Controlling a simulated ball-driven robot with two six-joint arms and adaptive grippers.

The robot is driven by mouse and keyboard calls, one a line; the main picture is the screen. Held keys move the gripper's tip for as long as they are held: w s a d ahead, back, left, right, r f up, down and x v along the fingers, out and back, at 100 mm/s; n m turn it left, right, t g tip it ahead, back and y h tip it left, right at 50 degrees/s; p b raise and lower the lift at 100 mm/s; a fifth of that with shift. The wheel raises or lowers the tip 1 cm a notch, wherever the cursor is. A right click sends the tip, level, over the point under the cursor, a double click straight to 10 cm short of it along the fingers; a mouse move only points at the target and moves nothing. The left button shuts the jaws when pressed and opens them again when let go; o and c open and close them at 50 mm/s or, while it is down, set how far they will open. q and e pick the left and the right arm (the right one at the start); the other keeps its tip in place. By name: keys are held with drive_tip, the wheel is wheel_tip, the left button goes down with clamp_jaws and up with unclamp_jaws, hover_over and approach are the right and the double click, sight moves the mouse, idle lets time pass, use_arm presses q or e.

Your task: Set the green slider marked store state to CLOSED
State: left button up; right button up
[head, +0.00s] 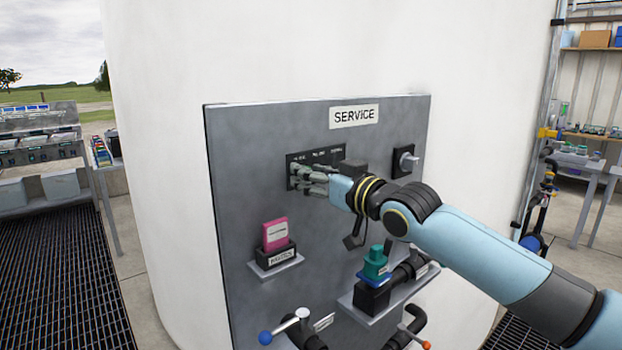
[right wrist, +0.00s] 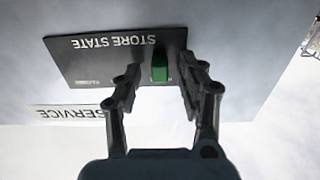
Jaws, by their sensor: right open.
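The green slider (right wrist: 160,68) sits on a dark plate (right wrist: 90,63) marked STORE STATE, which appears upside down in the right wrist view. In the head view my right gripper (head: 308,180) is at the dark plate (head: 300,158) below the SERVICE sign, and the fingers hide the slider. My left gripper is not in view.
The grey panel (head: 240,185) also carries a rotary knob (head: 407,160) at right, a pink block (head: 275,234) on a small shelf, a green-topped part (head: 376,262) on another shelf, and blue and orange handled valves below. The panel's left side is clear.

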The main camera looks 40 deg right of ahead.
drive_tip(key=shift+w, duration=0.15)
drive_tip(key=shift+c, duration=0.2)
clamp_jaws()
